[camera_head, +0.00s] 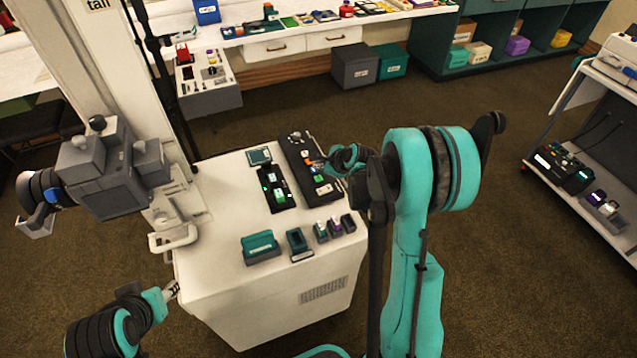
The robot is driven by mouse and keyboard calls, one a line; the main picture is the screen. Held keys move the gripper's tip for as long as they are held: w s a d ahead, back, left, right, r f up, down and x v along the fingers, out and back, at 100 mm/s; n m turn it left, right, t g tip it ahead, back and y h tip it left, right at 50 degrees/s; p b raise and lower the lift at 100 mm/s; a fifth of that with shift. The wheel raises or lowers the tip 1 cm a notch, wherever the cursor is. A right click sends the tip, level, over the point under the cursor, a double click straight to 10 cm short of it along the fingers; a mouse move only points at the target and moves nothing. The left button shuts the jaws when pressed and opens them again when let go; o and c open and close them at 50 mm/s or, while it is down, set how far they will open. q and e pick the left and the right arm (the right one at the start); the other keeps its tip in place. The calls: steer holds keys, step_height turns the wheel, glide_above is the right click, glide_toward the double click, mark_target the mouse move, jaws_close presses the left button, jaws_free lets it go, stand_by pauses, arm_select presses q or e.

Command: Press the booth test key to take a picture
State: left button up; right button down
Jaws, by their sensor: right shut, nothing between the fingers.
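A long black control panel (297,152) lies on the white console (220,245), with small coloured keys and a knob at its far end. A green key (321,178) shows on its near half. A smaller black keypad (278,190) with green keys lies to its left. Which key is the booth test key is too small to read. My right gripper (316,163) is shut and empty, over or at the long panel's middle; I cannot tell whether it touches. My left gripper (172,291) is low beside the console's left side, its finger opening unclear. A grey camera (110,170) stands on the left.
A teal block (259,246), a teal holder (298,244) and several small dark blocks stand along the console's near edge. A white handle (173,238) sticks out at its left. A shelf trolley (600,190) stands at right, a long bench behind.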

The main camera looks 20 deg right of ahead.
mark_target(320, 180)
arm_select(q)
steer(key=shift+f+b, duration=1.2)
steer(key=shift+f, duration=0.4)
arm_select(e)
steer(key=shift+f, duration=1.85)
arm_select(q)
steer(key=shift+f+b, duration=0.4)
arm_select(e)
steer(key=shift+f, duration=0.4)
arm_select(q)
steer(key=shift+f+b, duration=0.35)
steer(key=shift+b, duration=0.05)
arm_select(e)
steer(key=shift+f, duration=0.35)
arm_select(q)
steer(key=shift+r, duration=0.1)
arm_select(e)
steer(key=shift+r, duration=0.15)
arm_select(q)
steer(key=shift+r+p, duration=0.45)
steer(key=shift+p, duration=0.1)
arm_select(e)
steer(key=shift+r, duration=0.65)
steer(key=shift+r, duration=0.15)
step_height(320, 180, up, 5)
steer(key=p, duration=0.3)
steer(key=shift+p, duration=0.35)
arm_select(q)
step_height(320, 180, up, 4)
steer(key=shift+f, duration=0.25)
